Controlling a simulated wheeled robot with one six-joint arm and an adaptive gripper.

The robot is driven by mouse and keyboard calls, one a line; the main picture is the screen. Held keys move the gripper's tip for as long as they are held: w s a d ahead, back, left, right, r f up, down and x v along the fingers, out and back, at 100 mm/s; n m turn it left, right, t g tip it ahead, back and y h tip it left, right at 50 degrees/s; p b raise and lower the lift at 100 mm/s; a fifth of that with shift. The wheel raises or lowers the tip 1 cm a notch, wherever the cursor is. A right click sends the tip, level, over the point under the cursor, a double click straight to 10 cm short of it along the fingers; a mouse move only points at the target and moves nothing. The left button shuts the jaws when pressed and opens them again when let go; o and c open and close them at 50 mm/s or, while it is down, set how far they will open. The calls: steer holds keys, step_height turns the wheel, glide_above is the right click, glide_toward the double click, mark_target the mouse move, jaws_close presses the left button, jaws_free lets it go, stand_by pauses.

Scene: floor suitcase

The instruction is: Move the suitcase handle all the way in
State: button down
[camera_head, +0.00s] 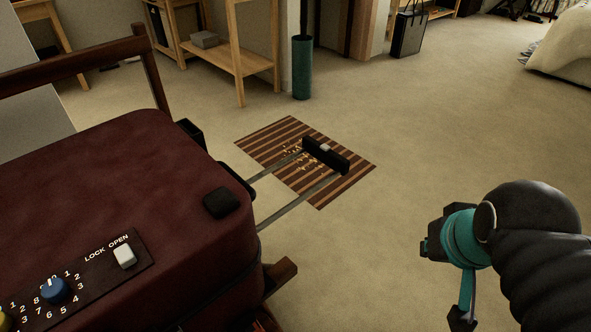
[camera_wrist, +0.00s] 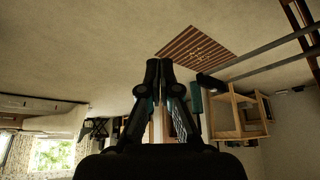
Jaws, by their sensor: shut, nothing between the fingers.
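The suitcase (camera_head: 130,190) is dark maroon and lies on a wooden stand at the left in the head view. Its handle (camera_head: 325,156) is drawn out to the right: two thin metal rods end in a black crossbar with a light button, above a striped mat. The rods and crossbar (camera_wrist: 209,82) also show at the right in the wrist view. My gripper (camera_wrist: 159,64) is shut and empty in the wrist view, its fingers apart from the handle. In the head view my arm is at the lower right, clear of the handle by a wide gap.
The striped mat (camera_head: 262,143) lies flat on the carpet below the handle. Wooden shelves (camera_head: 240,62), a green cylinder (camera_head: 302,70) and a black bag (camera_head: 409,34) stand behind. A bed (camera_head: 565,45) is at the far right. The carpet between handle and arm is clear.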

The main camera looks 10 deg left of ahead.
steer(key=c, duration=1.6)
jaws_free()
steer(key=o, duration=0.4)
steer(key=shift+w+f+b, duration=0.1)
steer(key=shift+f+b, duration=0.2)
steer(key=shift+f, duration=0.15)
steer(key=o, duration=0.3)
steer(key=shift+w+a+f+g, duration=0.1)
steer(key=shift+f+g, duration=0.05)
steer(key=shift+f, duration=0.3)
steer(key=shift+w+a+f+g, duration=0.1)
steer(key=shift+f+g, duration=0.05)
steer(key=shift+f, duration=0.25)
steer(key=n+g+y+b, duration=0.2)
steer(key=n+y+b, duration=0.3)
steer(key=n, duration=0.5)
glide_toward(339, 157)
steer(key=shift+h, duration=0.7)
steer(key=b+x, duration=0.1)
steer(key=x, duration=0.2)
steer(key=b+x, duration=0.1)
steer(key=x, duration=0.3)
steer(key=a+b+x, duration=0.1)
steer(key=x, duration=0.3)
steer(key=shift+r, duration=0.1)
